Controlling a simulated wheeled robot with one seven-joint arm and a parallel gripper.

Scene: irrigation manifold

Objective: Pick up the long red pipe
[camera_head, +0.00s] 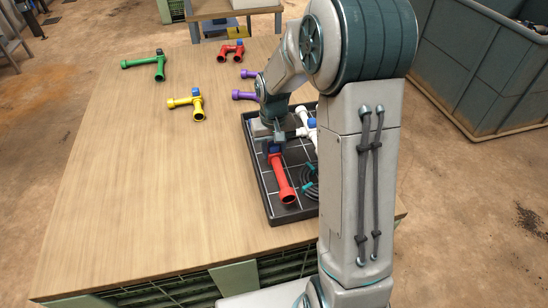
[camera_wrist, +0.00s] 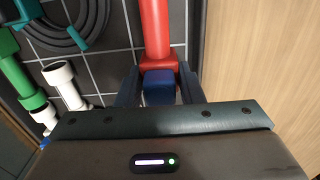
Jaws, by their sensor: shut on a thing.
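The long red pipe (camera_head: 283,180) lies over the left part of the black tray (camera_head: 262,193) in the head view. Its near end is an open socket, and its far end is by my gripper (camera_head: 275,143). In the wrist view the red pipe (camera_wrist: 155,30) runs up the picture, with a blue piece (camera_wrist: 159,87) at its near end. The two fingers of my gripper (camera_wrist: 160,90) stand on either side of that end and are shut on it. I cannot tell whether the pipe touches the tray.
The tray also holds white pipe pieces (camera_head: 306,122) and a coiled dark hose (camera_head: 310,178). Yellow (camera_head: 190,102), green (camera_head: 146,64), purple (camera_head: 243,95) and short red (camera_head: 231,51) pipe pieces lie on the wooden table (camera_head: 130,170). The table's left side is clear.

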